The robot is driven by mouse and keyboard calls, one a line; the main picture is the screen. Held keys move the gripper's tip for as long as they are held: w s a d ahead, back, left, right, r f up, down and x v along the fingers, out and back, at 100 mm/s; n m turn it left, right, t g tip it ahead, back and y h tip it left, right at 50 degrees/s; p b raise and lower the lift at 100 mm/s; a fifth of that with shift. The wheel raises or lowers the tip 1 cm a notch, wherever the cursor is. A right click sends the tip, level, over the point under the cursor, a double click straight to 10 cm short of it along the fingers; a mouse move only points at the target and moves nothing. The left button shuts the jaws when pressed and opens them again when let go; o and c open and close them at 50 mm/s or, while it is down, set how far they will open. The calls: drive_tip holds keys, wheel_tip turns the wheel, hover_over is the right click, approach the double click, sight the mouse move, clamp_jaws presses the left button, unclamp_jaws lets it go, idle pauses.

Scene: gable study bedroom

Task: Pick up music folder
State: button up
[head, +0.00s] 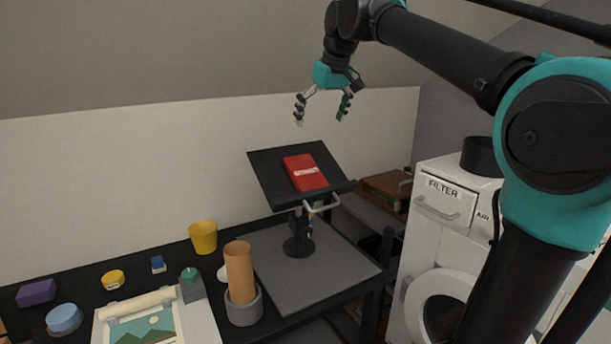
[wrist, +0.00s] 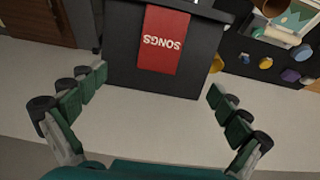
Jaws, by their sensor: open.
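The music folder (head: 305,172) is a red rectangle with a pale label, lying on a tilted black music stand (head: 268,178).
The stand's round base (head: 299,246) is on a grey mat (head: 330,275) on a black table. A yellow cup (head: 203,237), a grey holder with an orange cylinder (head: 239,272) and several small items stand to the left. A white filter machine (head: 425,237) stands right. A sloped ceiling (head: 180,55) is overhead.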

hover_over(306, 170)
drive_tip(key=s+d, duration=0.2)
drive_tip(key=f, duration=1.1)
drive_tip(key=shift+a, duration=0.2)
drive_tip(key=shift+x, duration=2.55)
drive_tip(key=shift+a, duration=0.15)
drive_tip(key=shift+c, duration=0.2)
drive_tip(key=c, duration=1.2)
